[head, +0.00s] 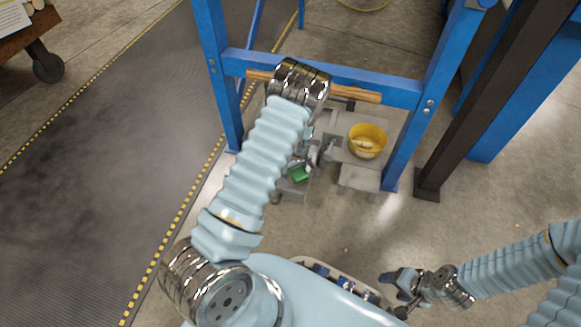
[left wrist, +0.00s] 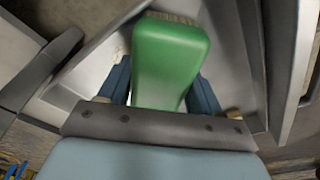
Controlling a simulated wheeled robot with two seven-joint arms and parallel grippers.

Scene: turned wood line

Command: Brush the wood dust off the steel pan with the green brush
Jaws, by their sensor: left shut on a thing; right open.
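The green brush (left wrist: 168,62) is between the fingers of my left gripper (left wrist: 160,95) in the left wrist view, with its tan bristles (left wrist: 172,17) at the far end. My left gripper is shut on it. In the head view the green brush (head: 300,174) shows as a small patch just beyond my left arm, which hides most of the gripper. The brush is over a grey metal pan (left wrist: 235,60); I cannot tell whether the bristles touch it. No dust can be made out. My right gripper (head: 400,292) is open and empty at the lower right.
A yellow bucket (head: 367,141) with pale contents stands on a grey surface right of the brush. A blue steel frame (head: 340,75) with a wooden bar crosses above this area. A dark mat (head: 80,190) lies at left.

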